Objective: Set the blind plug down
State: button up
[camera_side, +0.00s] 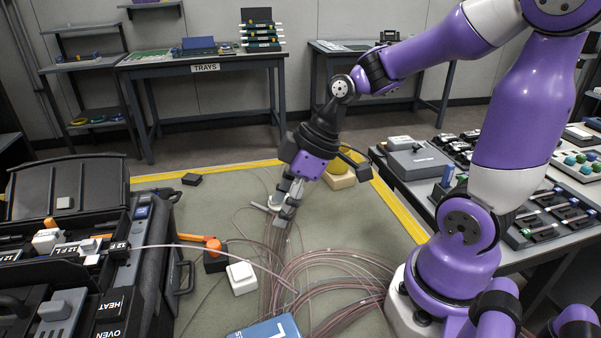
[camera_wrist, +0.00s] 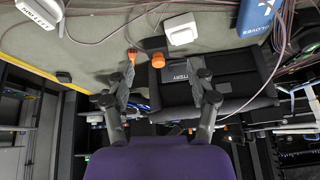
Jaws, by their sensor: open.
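My gripper (camera_side: 282,207) points down over the grey-green mat, above a bundle of thin pinkish cables. In the wrist view its two fingers (camera_wrist: 164,88) stand wide apart, with nothing held between them. I cannot pick out the blind plug for sure in either view. A small dark block (camera_side: 191,179) lies on the mat left of my gripper.
A white box (camera_side: 242,278), an orange-topped black item (camera_side: 214,258) and a blue box (camera_side: 268,330) lie on the mat. An open black case (camera_side: 145,250) stands left. Loose cables (camera_side: 330,270) cover the middle. A grey bench (camera_side: 425,205) stands right.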

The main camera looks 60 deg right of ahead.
aim_at(215, 243)
jog(key=w+f+n+y, duration=0.1)
jog(key=w+f+n+t+y, duration=0.1)
jog(key=y, duration=0.1)
jog(key=w+f+n+y, duration=0.1)
jog(key=shift+w+a+f+y, duration=0.2)
jog(key=shift+a+f+y, duration=0.05)
jog(key=shift+f+y, duration=0.15)
jog(key=shift+w+d+n+t+y, duration=0.3)
jog(key=shift+w+t+y, duration=0.25)
jog(key=shift+t, duration=0.25)
jog(key=shift+w+a+f+y, duration=0.1)
jog(key=shift+w+a+y, duration=0.05)
jog(key=shift+y, duration=0.1)
jog(key=x, duration=1)
jog(key=shift+w+r, duration=0.3)
jog(key=shift+c, duration=0.4)
grip_shut()
